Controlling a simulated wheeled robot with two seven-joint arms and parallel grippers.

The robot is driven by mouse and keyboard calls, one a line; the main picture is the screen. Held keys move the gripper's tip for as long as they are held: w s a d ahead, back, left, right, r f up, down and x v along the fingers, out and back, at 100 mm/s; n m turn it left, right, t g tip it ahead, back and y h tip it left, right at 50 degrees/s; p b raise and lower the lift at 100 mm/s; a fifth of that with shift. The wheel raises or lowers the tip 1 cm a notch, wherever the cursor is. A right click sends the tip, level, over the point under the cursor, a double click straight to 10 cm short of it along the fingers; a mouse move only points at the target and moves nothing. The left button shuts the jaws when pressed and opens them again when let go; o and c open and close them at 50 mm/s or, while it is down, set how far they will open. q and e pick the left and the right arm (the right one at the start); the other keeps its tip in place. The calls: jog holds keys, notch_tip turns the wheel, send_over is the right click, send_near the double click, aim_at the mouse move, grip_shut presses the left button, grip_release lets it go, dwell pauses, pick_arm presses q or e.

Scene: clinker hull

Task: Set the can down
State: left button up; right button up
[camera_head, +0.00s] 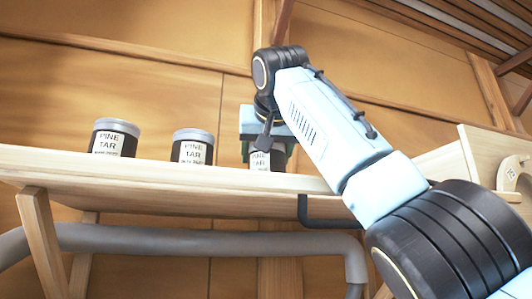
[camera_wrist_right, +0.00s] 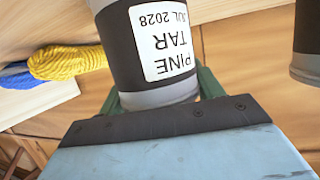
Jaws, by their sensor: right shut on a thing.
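My right gripper (camera_head: 266,158) reaches over the wooden shelf (camera_head: 150,185) and is shut on a dark can with a grey lid and a white "PINE TAR" label (camera_head: 261,161). In the right wrist view the can (camera_wrist_right: 125,50) appears upside down between green finger pads (camera_wrist_right: 160,96). Its base is cut off there, and the shelf's front edge hides it in the head view. I cannot tell whether it touches the shelf. My left gripper is not in view.
Two similar cans, one at the left (camera_head: 114,138) and one in the middle (camera_head: 193,147), stand in a row on the shelf. The wrist view shows a yellow rope coil (camera_wrist_right: 68,62) and a blue rope coil (camera_wrist_right: 14,76). A grey pipe (camera_head: 200,240) runs below the shelf.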

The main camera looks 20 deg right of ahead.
jog(key=shift+f, duration=0.1)
jog(key=o, duration=1.5)
jog(key=shift+s, duration=0.1)
